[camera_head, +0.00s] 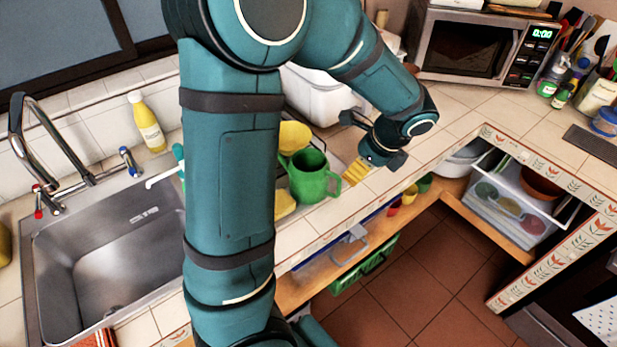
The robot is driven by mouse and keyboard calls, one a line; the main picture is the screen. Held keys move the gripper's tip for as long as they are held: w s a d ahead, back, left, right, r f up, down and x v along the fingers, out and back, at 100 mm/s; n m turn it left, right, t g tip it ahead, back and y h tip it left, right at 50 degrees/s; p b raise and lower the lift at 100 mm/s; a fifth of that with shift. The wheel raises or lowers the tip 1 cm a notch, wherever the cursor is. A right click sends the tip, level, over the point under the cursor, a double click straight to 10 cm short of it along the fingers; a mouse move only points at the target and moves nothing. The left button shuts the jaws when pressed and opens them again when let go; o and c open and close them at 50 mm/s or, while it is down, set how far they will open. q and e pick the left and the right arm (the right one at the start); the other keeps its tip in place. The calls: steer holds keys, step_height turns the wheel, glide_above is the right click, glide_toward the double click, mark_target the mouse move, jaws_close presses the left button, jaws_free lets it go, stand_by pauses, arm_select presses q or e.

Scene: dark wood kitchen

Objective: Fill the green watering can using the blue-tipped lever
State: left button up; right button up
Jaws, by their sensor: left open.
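The green watering can (309,182) stands on the counter right of the sink, upright, with its handle on the right. My arm hides part of its left side. The blue-tipped lever (128,160) is at the back right of the sink, beside the chrome tap (17,135). A red-tipped lever (39,204) is at the tap's left. My left gripper (357,141) is open over the counter, above and right of the can, apart from it. It is far right of the blue-tipped lever. My right gripper is not in view.
The steel sink (120,255) looks empty where visible. A yellow bottle (146,122) stands behind it. Yellow items, including a ridged piece (356,172), lie near the can. A white container (318,95) is behind my gripper. A microwave (470,47) stands at the back right.

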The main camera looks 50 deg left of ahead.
arm_select(q)
steer(key=b, duration=0.1)
glide_above(336, 197)
steer(key=w+d, duration=0.1)
steer(key=d, duration=0.1)
step_height(336, 197, down, 5)
steer(key=b+x, duration=0.1)
steer(key=x, duration=0.4)
steer(key=shift+a+f, duration=0.2)
jaws_close()
